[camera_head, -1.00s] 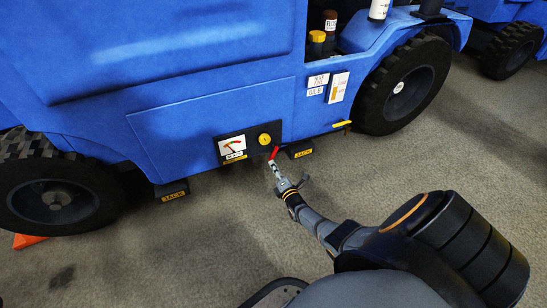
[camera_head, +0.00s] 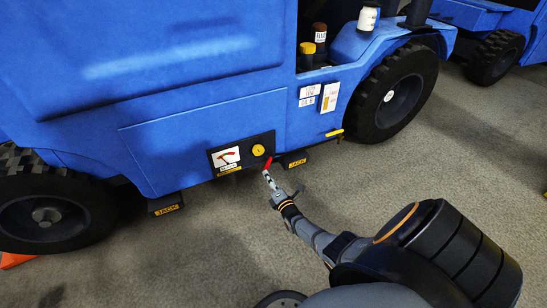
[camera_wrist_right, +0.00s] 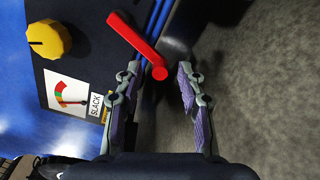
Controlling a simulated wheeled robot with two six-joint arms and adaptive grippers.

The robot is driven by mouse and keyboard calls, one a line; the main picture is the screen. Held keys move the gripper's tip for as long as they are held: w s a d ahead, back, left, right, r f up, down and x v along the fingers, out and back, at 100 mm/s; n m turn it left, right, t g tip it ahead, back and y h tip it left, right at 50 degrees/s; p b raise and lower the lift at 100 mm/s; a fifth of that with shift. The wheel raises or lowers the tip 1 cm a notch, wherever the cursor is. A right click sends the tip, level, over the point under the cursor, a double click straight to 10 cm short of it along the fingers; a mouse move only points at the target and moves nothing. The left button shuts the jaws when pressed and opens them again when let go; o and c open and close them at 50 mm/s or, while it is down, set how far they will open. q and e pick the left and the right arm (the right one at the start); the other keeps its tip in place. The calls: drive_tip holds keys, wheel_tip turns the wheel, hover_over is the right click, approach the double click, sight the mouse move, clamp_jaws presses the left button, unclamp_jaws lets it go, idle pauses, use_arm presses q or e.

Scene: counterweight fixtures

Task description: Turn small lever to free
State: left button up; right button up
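The small red lever (camera_head: 267,163) is on the dark panel low on the blue vehicle's side, right of a yellow knob (camera_head: 258,150). In the right wrist view the lever (camera_wrist_right: 137,41) is a slanted red bar with a rounded end at its lower right. My right gripper (camera_head: 269,178) is just below the lever in the head view. In its wrist view the right gripper (camera_wrist_right: 160,78) is open, with the lever's rounded end between the fingertips and a gap on the right. I cannot tell whether the left fingertip touches it. My left gripper is not in view.
A gauge (camera_wrist_right: 67,95) sits beside the knob, with a SLACK label (camera_wrist_right: 95,105). JACK blocks (camera_head: 168,205) (camera_head: 295,160) stick out under the vehicle. A yellow handle (camera_head: 334,133) is further right. Large tyres (camera_head: 395,98) flank the panel. The grey floor in front is open.

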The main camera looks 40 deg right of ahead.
drive_tip(key=v, duration=1.1)
drive_tip(key=shift+s, duration=0.35)
drive_tip(key=shift+f, duration=0.1)
